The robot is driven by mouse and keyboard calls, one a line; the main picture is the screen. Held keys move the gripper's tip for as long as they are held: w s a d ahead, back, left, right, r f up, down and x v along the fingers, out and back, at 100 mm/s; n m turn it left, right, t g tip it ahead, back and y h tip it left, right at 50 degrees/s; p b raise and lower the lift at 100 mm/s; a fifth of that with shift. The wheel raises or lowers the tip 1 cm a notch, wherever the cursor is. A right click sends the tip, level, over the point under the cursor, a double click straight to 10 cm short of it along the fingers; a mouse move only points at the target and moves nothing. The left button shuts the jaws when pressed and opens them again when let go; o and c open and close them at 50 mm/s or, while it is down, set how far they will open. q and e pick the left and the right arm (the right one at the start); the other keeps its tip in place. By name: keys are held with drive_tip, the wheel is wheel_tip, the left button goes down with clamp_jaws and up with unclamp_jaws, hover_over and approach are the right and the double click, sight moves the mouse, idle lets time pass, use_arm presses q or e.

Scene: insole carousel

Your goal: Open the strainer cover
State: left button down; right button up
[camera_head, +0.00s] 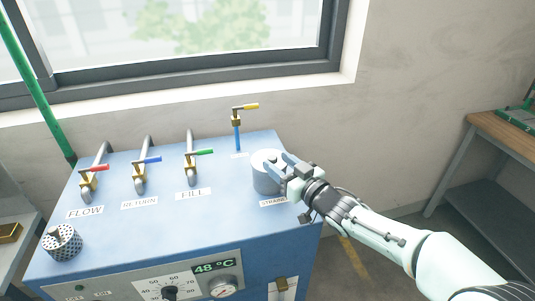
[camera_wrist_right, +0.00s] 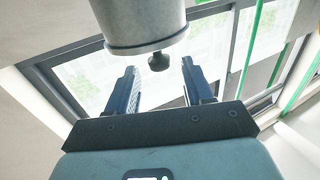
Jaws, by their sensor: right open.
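The strainer (camera_head: 264,182) is a grey metal cylinder standing upright on the blue machine top, behind its label. Its cover is on, and in the right wrist view the cylinder (camera_wrist_right: 140,22) shows upside down with a small dark knob (camera_wrist_right: 158,61) on the cover. My right gripper (camera_head: 276,163) is open at the cover. In the wrist view its two blue fingers lie on either side of the knob with gaps to both. I cannot tell whether the knob is fully between the fingertips. In the head view the fingers partly hide the cover. My left gripper is not in view.
Pipes with red (camera_head: 95,168), blue (camera_head: 150,159) and green (camera_head: 203,152) valve handles stand left of the strainer, and a yellow-handled valve (camera_head: 250,106) behind it. A perforated metal basket (camera_head: 62,243) sits at the left front. The middle of the machine top (camera_head: 215,215) is clear.

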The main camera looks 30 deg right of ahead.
sight(268, 154)
drive_tip(key=w, duration=0.3)
drive_tip(key=w+a, duration=0.1)
drive_tip(key=w, duration=0.1)
drive_tip(key=shift+w, duration=0.15)
drive_tip(key=shift+r, duration=0.1)
clamp_jaws()
